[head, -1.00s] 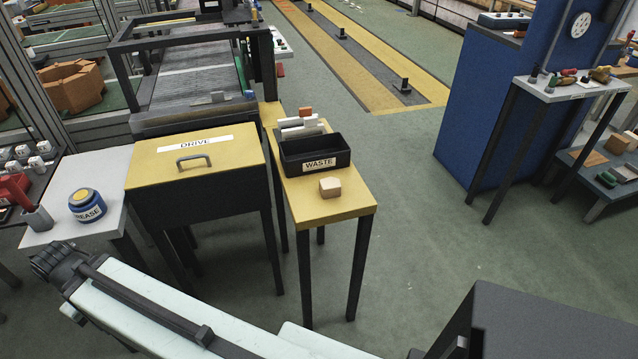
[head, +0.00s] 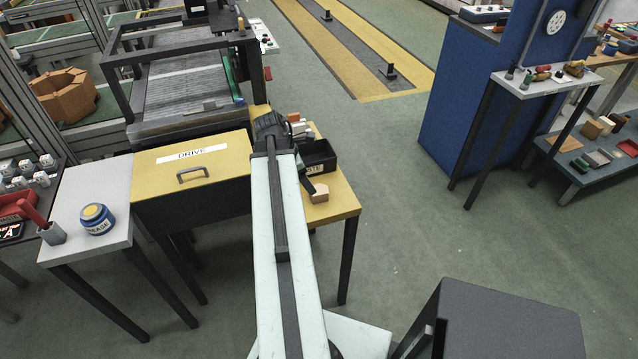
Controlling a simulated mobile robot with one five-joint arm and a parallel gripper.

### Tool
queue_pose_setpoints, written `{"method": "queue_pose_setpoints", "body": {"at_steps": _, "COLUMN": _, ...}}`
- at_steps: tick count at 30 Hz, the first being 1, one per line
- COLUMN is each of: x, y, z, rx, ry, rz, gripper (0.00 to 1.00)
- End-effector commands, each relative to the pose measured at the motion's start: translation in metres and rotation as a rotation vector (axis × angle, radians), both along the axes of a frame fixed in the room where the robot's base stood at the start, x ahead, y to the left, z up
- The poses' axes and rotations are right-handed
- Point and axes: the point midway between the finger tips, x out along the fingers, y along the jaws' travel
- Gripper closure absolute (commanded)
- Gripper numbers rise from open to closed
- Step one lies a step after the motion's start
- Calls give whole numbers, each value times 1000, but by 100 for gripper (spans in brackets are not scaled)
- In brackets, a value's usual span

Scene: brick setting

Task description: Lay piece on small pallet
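A small tan block (head: 320,193), which may be the piece, sits on the narrow yellow table (head: 343,203) in front of the black waste bin (head: 321,160). My arm reaches over this table and hides its left part. A dark tip (head: 306,183), which looks like part of my gripper, shows at the arm's right side, just up and left of the block. The rest of the gripper is hidden behind the arm. I cannot tell its opening or whether it touches the block. A flat brown item (head: 571,143) on the low blue bench may be the small pallet.
The drive box (head: 192,170) stands left of the arm. A white table with a grease tub (head: 97,219) is further left. A blue cabinet (head: 468,105) and a narrow tool table (head: 545,82) stand at right. The green floor between is clear.

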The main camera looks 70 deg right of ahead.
Motion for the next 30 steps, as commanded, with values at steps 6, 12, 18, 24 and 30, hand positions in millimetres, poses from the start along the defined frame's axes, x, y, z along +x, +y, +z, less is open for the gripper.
{"method": "queue_pose_setpoints", "body": {"at_steps": 6, "x": -17, "y": -8, "z": 0, "rx": 8, "ry": 20, "rz": 19, "gripper": 26}}
{"method": "queue_pose_setpoints", "body": {"at_steps": 12, "x": -22, "y": -13, "z": -24, "rx": 8, "ry": 19, "rz": 18, "gripper": 26}}
{"method": "queue_pose_setpoints", "body": {"at_steps": 18, "x": -24, "y": -15, "z": -28, "rx": 7, "ry": 18, "rz": 19, "gripper": 26}}
{"method": "queue_pose_setpoints", "body": {"at_steps": 24, "x": -30, "y": -20, "z": -60, "rx": 7, "ry": 18, "rz": 18, "gripper": 26}}
{"method": "queue_pose_setpoints", "body": {"at_steps": 30, "x": -36, "y": -25, "z": -73, "rx": 7, "ry": 18, "rz": 18, "gripper": 26}}
